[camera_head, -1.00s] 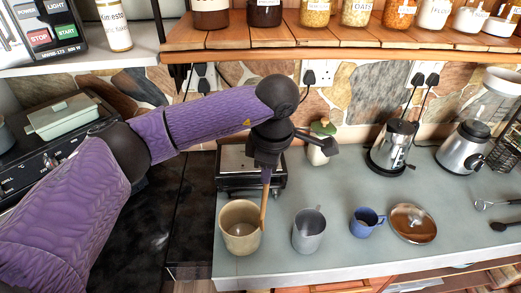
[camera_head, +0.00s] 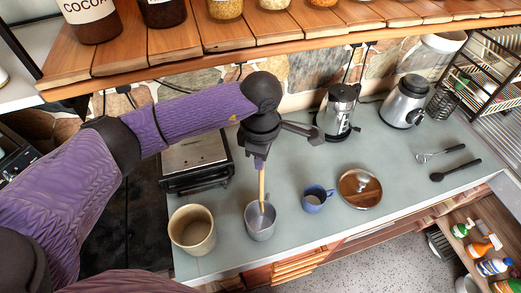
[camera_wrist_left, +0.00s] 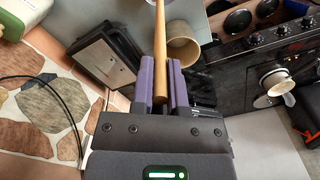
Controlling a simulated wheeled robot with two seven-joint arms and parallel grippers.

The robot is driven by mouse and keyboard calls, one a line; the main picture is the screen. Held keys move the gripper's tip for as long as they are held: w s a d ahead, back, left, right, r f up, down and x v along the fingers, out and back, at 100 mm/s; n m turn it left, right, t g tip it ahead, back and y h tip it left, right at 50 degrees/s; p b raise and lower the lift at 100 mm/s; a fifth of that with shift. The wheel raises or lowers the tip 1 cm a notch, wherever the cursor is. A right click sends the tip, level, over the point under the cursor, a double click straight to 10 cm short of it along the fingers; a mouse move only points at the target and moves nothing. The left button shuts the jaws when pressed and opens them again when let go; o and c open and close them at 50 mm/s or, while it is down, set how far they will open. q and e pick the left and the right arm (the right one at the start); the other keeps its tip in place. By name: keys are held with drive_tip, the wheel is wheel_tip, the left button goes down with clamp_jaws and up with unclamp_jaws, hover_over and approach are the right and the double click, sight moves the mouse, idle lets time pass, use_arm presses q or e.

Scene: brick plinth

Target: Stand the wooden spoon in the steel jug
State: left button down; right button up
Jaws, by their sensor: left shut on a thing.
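The wooden spoon (camera_head: 262,187) hangs upright from my left gripper (camera_head: 260,163), which is shut on its upper part. The steel jug (camera_head: 261,226) stands upright on the counter below. The spoon's lower end shows against the jug's open mouth; it looks inside, but how deep I cannot tell. In the left wrist view, the spoon (camera_wrist_left: 160,45) runs between the purple fingers (camera_wrist_left: 161,80) toward a pale round rim at the top edge. My right gripper is out of view.
A beige crock (camera_head: 192,230) stands left of the jug. A black and steel appliance (camera_head: 195,160) sits behind. The wooden shelf (camera_head: 200,50) with jars hangs above.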

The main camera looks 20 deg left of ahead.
sight(260, 184)
use_arm(q)
wheel_tip(260, 184, down, 10)
drive_tip(key=b, duration=0.8)
drive_tip(key=shift+a, duration=0.1)
drive_tip(key=shift+f+b, duration=0.55)
drive_tip(key=shift+b, duration=0.3)
drive_tip(key=c, duration=0.6)
unclamp_jaws()
drive_tip(key=shift+o, duration=0.2)
wheel_tip(260, 184, up, 10)
drive_tip(key=b, duration=0.1)
